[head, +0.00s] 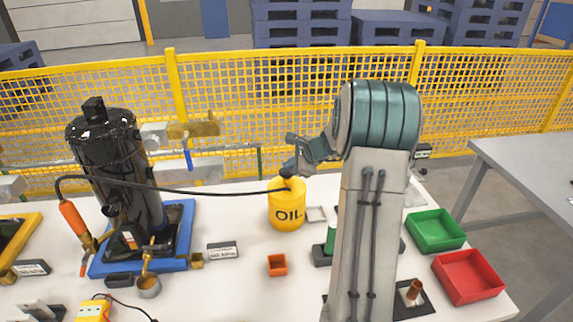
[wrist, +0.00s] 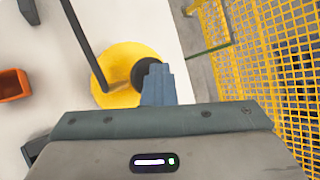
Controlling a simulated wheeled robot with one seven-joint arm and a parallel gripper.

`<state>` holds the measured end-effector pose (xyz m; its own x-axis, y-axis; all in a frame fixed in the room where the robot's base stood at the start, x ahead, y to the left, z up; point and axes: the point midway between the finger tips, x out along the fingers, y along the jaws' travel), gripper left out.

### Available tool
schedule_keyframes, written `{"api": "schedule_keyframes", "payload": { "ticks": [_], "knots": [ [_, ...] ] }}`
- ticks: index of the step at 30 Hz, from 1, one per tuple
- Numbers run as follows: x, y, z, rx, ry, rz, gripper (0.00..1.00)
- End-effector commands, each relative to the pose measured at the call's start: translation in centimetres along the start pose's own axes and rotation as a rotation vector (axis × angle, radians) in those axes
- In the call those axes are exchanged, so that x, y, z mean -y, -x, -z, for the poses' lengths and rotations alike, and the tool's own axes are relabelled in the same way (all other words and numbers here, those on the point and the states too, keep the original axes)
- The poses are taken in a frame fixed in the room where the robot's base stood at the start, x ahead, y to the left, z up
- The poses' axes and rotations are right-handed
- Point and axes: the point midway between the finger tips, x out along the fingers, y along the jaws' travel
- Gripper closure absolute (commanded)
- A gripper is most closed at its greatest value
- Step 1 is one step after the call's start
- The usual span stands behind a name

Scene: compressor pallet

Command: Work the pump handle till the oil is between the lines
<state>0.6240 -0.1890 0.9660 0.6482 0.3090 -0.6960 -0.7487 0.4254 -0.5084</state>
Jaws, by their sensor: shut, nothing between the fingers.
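The yellow oil can (head: 287,210), marked OIL, stands on the white bench. On its top is a black round knob (wrist: 147,73), probably the pump handle; it looks low, near the can's top. My gripper (head: 290,168) is shut and empty, its fingertips (wrist: 158,82) over or against the knob; I cannot tell if they touch. A black hose (head: 200,191) runs from the can toward the black compressor (head: 118,165) at the left. A small window or label (head: 130,238) sits low on the compressor; no oil level or lines can be read.
An orange cup (head: 277,265) stands before the can. A green bin (head: 435,231) and a red bin (head: 468,276) are at the right. A blue tray (head: 180,218) holds the compressor. A yellow mesh fence (head: 235,100) runs behind the bench.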

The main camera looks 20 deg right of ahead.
Motion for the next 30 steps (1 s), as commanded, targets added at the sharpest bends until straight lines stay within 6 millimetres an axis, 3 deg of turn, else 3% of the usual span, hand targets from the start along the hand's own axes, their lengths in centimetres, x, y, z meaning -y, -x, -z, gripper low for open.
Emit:
{"api": "schedule_keyframes", "payload": {
  "ticks": [30],
  "knots": [
    [2.0, 2.8, -2.0, -0.001, -0.001, -0.001, 1.00]
  ]
}}
